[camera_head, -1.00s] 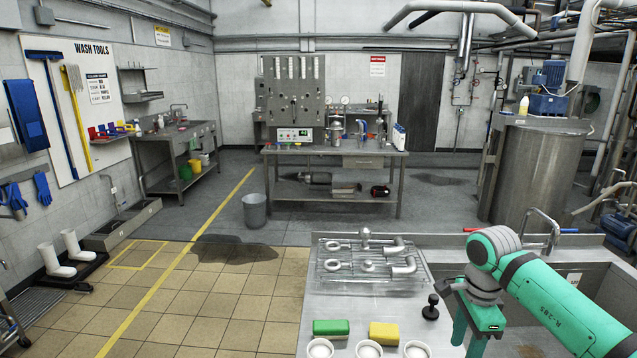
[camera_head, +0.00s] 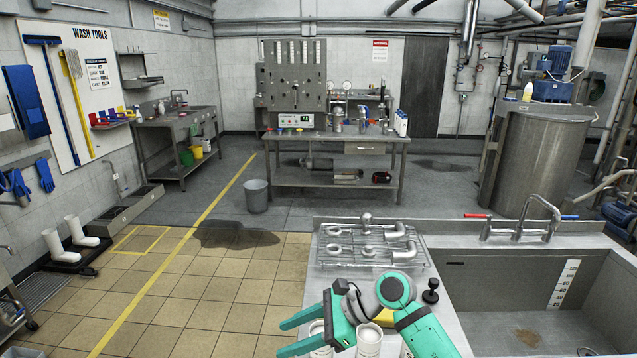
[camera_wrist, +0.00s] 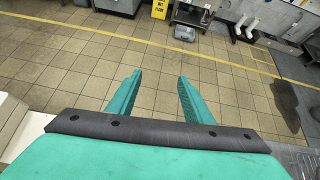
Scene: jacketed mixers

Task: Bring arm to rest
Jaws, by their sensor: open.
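My gripper (camera_head: 284,337) is open, and nothing is between its fingers. In the head view it hangs at the near left edge of the steel counter (camera_head: 318,290), with its fingers pointing left. My green arm bends over the counter's front and partly hides a yellow sponge (camera_head: 383,318) and the white cups (camera_head: 369,340). The green sponge is hidden. In the wrist view the two green fingers (camera_wrist: 159,76) are spread apart over tiled floor.
A wire rack (camera_head: 345,265) with metal pipe fittings lies behind my arm on the counter. A black-knobbed tool (camera_head: 430,291) stands right of my arm. A sink (camera_head: 530,300) with a tap (camera_head: 518,228) is at the right.

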